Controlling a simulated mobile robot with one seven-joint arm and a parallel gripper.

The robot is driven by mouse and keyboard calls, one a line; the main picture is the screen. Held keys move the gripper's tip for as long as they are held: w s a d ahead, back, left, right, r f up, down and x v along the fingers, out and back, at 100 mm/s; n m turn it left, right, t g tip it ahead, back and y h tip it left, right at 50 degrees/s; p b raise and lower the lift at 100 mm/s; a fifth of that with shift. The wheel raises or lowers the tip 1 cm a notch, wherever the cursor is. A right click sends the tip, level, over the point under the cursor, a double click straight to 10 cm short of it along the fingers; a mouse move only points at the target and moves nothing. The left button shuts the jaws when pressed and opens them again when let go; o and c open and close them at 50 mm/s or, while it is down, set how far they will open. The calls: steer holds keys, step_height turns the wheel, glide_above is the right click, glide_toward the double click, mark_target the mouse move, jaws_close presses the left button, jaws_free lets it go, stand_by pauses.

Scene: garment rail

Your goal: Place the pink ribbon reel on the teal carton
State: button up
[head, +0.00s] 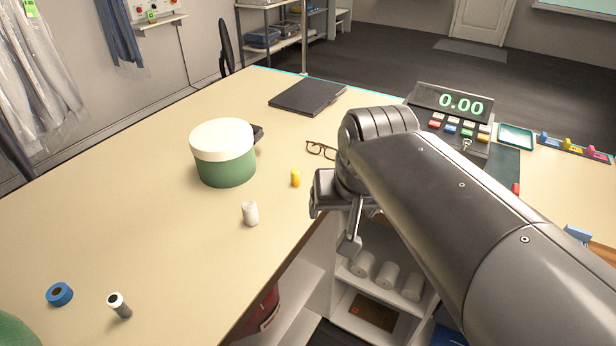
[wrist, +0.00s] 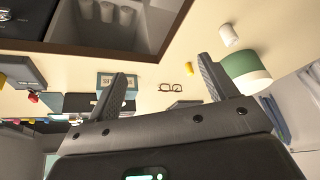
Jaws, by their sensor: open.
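I do not see a pink ribbon reel in either view. My gripper (head: 335,225) is at the counter's front edge in the head view, partly hidden by my arm. In the wrist view its two fingers (wrist: 165,80) are spread wide with nothing between them.
A green round box (head: 226,168) with a white lid, a white cylinder (head: 250,213), a yellow cylinder (head: 295,178), glasses (head: 320,150) and a blue reel (head: 59,294) are on the counter (head: 150,220). A till (head: 450,115) stands behind my arm. White rolls (head: 387,275) sit on a shelf below.

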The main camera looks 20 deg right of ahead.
steer(key=s+f, duration=0.1)
steer(key=s+a+f+n, duration=0.1)
steer(key=s+f+n, duration=0.1)
steer(key=s, duration=0.1)
steer(key=shift+a+f+t, duration=0.1)
steer(key=shift+a+t, duration=0.2)
